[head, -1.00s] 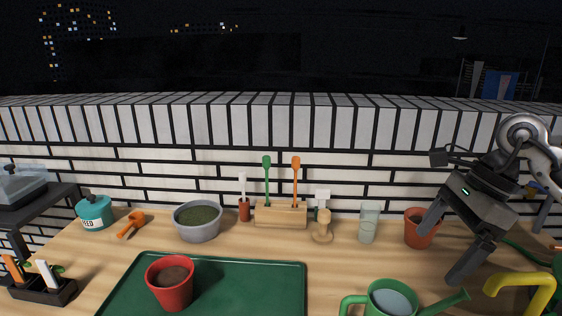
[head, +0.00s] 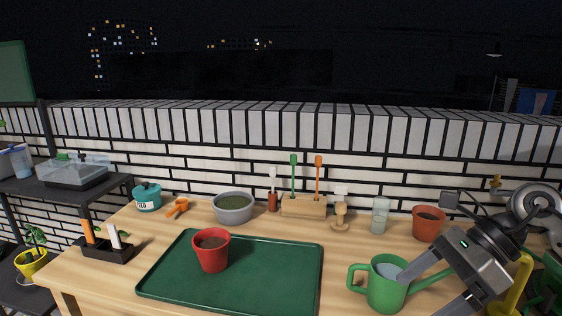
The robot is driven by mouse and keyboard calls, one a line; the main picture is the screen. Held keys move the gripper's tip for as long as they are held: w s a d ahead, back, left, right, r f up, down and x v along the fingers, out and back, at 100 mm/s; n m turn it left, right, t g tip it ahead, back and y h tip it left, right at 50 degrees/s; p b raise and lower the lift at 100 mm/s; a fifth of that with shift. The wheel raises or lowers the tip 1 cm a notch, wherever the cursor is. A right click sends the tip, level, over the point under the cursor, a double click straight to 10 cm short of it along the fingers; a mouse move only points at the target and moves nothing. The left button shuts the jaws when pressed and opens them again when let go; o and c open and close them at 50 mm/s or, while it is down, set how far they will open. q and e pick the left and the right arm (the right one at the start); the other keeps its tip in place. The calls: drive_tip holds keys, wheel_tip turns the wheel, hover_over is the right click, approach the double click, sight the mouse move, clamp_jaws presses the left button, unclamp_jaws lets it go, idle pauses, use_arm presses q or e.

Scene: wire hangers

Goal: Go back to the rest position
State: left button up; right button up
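My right gripper (head: 436,282) is at the right of the head view, above the front right of the wooden bench (head: 345,252). Its two fingers are spread apart with nothing between them. One finger overlaps the green watering can (head: 385,284) in the picture; I cannot tell whether they touch. My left gripper is out of view.
A red pot (head: 212,252) with soil stands on the green tray (head: 265,300). A grey bowl (head: 233,208), a tool block (head: 304,207), a glass (head: 380,215) and a terracotta pot (head: 429,223) line the back. A side shelf (head: 85,192) stands left.

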drive_tip(key=a+r+m+t+y, duration=0.1)
drive_tip(key=a+m+t+y, duration=0.6)
drive_tip(key=a+m+y, duration=0.55)
drive_tip(key=d+f+m+t+h, duration=0.2)
drive_tip(key=f+m+t+h, duration=0.4)
drive_tip(key=m, duration=0.8)
drive_tip(key=d+f+m+t+h, duration=0.2)
drive_tip(key=f+m+t+h, duration=0.3)
drive_tip(key=m+h, duration=0.6)
drive_tip(key=s+f+m+g, duration=0.7)
drive_tip(key=s+f+m, duration=0.3)
drive_tip(key=f, duration=0.4)
drive_tip(key=shift+s+a+f+m+h, duration=0.2)
drive_tip(key=shift+s+m+h, duration=0.25)
drive_tip(key=shift+m, duration=0.1)
